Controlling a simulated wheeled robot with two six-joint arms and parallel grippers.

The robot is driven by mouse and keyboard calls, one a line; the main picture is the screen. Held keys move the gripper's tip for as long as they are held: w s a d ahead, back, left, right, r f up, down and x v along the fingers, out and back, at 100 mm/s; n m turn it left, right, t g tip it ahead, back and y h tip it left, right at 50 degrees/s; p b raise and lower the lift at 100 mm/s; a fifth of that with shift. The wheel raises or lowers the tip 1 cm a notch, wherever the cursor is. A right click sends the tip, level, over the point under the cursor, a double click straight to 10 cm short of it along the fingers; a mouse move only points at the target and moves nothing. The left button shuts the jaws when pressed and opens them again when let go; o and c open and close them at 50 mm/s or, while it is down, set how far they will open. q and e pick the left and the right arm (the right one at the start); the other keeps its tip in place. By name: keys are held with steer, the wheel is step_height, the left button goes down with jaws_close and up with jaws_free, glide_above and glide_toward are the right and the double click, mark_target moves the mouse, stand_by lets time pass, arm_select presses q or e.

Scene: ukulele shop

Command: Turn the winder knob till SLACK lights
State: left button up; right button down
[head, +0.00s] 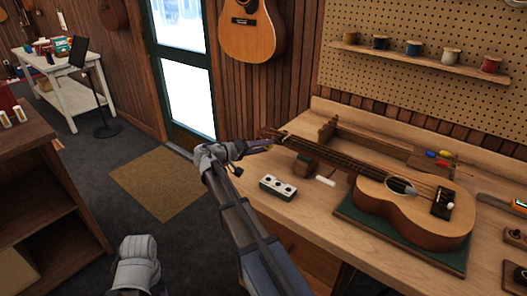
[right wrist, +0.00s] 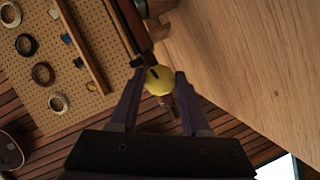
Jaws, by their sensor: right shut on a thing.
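My right gripper (head: 258,147) is at the headstock end of the ukulele (head: 418,204). In the right wrist view its two fingers (right wrist: 157,84) are shut on a round yellow winder knob (right wrist: 159,80) with a dark mark on its face. In the head view the knob is hidden by the gripper. A small white box (head: 278,188) with dark round spots stands on the bench in front of the neck. No spot looks lit, and no lettering is readable.
The ukulele lies on a green mat (head: 385,239) on the wooden bench (head: 305,219). A small white piece (head: 325,180) lies beside the box. A wooden rack stands behind the neck. Colored screwdrivers (head: 437,156) lie behind the body. A shelf of spools (head: 412,56) hangs above.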

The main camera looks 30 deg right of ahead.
steer(key=n+b, duration=0.1)
steer(key=n+h+b, duration=0.1)
steer(key=n+b, duration=0.1)
steer(key=n+h+b, duration=0.1)
steer(key=n, duration=0.1)
steer(key=shift+f+g+b, duration=0.3)
steer(key=shift+f+g, duration=0.1)
steer(key=n+h+b, duration=0.1)
steer(key=n+b, duration=0.1)
steer(key=n, duration=0.1)
steer(key=shift+r+n+t+h+b, duration=0.1)
steer(key=shift+n+t+h+b, duration=0.35)
steer(key=shift+n, duration=0.65)
steer(key=shift+r+n, duration=0.1)
steer(key=shift+n, duration=0.2)
steer(key=c, duration=0.7)
jaws_free()
steer(key=shift+o, duration=0.2)
